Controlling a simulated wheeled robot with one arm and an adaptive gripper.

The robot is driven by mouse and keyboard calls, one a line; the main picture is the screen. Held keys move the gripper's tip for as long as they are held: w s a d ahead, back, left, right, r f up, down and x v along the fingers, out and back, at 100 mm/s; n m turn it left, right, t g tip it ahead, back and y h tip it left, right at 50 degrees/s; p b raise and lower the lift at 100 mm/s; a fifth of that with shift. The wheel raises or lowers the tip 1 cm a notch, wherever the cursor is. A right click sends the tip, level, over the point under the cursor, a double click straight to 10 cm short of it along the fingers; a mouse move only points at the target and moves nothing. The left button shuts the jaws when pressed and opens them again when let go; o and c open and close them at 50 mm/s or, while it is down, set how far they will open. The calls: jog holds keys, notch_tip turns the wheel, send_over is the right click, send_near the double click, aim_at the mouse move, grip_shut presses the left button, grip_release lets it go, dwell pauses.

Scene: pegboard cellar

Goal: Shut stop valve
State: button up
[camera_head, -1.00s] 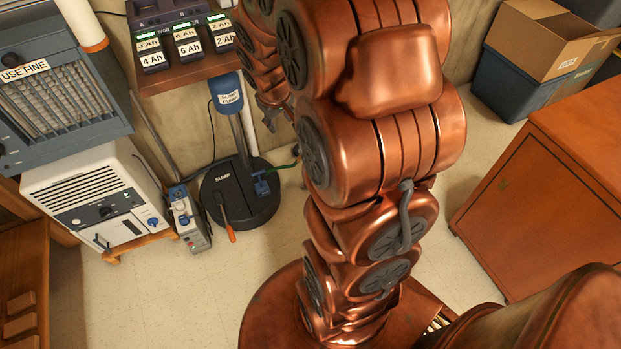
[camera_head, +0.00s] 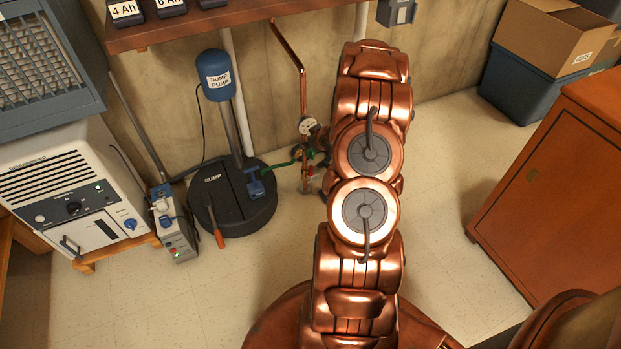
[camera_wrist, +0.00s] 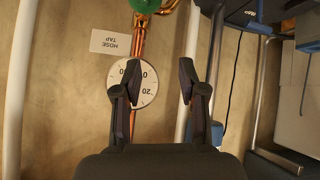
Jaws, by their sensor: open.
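A copper pipe (camera_head: 302,85) comes down the wall with a round white gauge (camera_head: 309,126) on it. Brass fittings (camera_head: 307,172) and a green hose are below, partly behind my arm. In the wrist view the picture is upside down: the gauge (camera_wrist: 140,85) sits behind my left finger, and a round green part (camera_wrist: 146,5) is cut off at the top edge. I cannot tell for sure which part is the stop valve. My gripper (camera_wrist: 159,70) is open and empty, its fingers apart in front of the pipe and gauge. My arm mostly hides it in the head view.
A "HOSE TAP" sign (camera_wrist: 110,43) is on the wall. A black sump lid (camera_head: 233,205) with a blue sump pump (camera_head: 215,75) stands left of the pipe. A wooden shelf (camera_head: 215,20) overhangs. An orange cabinet (camera_head: 550,190) stands right. The floor between is clear.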

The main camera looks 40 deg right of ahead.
aim_at(311, 173)
jog(key=s+d+f+m+t+b, duration=0.15)
jog(key=f+b, duration=0.25)
jog(key=f, duration=0.5)
jog(key=s+d+f+t+b, duration=0.1)
jog(key=s+f+t+b, duration=0.2)
jog(key=f, duration=0.5)
jog(key=shift+y, duration=0.3)
jog(key=shift+b+x, duration=1.8)
jog(key=shift+x, duration=2.4)
jog(key=shift+d, duration=0.1)
jog(key=shift+c, duration=0.2)
grip_shut()
jog(key=shift+g, duration=0.25)
